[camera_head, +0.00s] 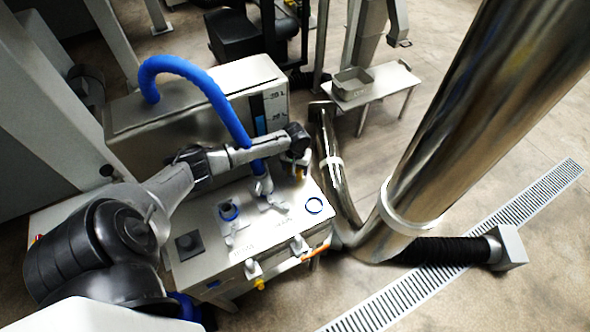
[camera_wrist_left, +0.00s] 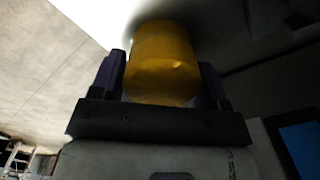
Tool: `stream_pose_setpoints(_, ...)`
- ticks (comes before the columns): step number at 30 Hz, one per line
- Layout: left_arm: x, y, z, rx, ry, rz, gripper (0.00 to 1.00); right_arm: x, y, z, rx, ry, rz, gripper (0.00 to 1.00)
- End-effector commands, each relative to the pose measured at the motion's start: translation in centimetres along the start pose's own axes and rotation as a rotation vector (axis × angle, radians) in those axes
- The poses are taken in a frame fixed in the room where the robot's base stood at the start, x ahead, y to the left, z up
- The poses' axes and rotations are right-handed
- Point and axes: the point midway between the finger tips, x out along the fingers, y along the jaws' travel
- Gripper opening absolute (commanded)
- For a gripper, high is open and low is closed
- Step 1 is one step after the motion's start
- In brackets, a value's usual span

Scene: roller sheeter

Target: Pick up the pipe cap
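A yellow, rounded cylinder that looks like the pipe cap (camera_wrist_left: 163,62) sits between the two dark fingers of my left gripper (camera_wrist_left: 162,85) in the left wrist view. The fingers flank it closely on both sides and appear to touch it. In the head view my left gripper (camera_head: 299,166) is above the right back corner of the metal table (camera_head: 205,262), with a small bit of the yellow cap (camera_head: 300,173) showing below it. Whether the cap touches anything beneath is hidden. My right gripper is not in view.
A blue hose (camera_head: 215,92) arches from the tank (camera_head: 262,76) down to the table beside my left gripper. A large metal pipe (camera_head: 470,110) stands to the right.

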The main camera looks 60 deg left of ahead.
Motion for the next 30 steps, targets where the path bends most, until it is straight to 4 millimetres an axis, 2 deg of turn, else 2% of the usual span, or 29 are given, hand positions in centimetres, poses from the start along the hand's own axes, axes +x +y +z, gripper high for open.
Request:
stream_pose_setpoints(1,0.0,0.0,0.0,0.000,0.000,0.000,0.64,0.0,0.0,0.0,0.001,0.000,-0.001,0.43)
stream_pose_setpoints(10,0.0,0.0,0.0,0.000,0.000,0.000,0.37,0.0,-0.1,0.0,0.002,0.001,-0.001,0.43)
stream_pose_setpoints(20,-0.5,0.0,0.0,0.000,0.000,0.000,0.37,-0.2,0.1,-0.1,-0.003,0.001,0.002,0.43)
stream_pose_setpoints(23,-1.3,0.0,0.0,0.001,0.000,0.000,0.37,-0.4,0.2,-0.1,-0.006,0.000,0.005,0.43)
stream_pose_setpoints(29,-4.7,0.0,-0.1,0.000,0.003,0.002,0.37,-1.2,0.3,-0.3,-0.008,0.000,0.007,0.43)
stream_pose_setpoints(30,-4.9,1.2,0.3,0.004,0.000,0.005,0.37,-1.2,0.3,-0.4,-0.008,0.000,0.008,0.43)
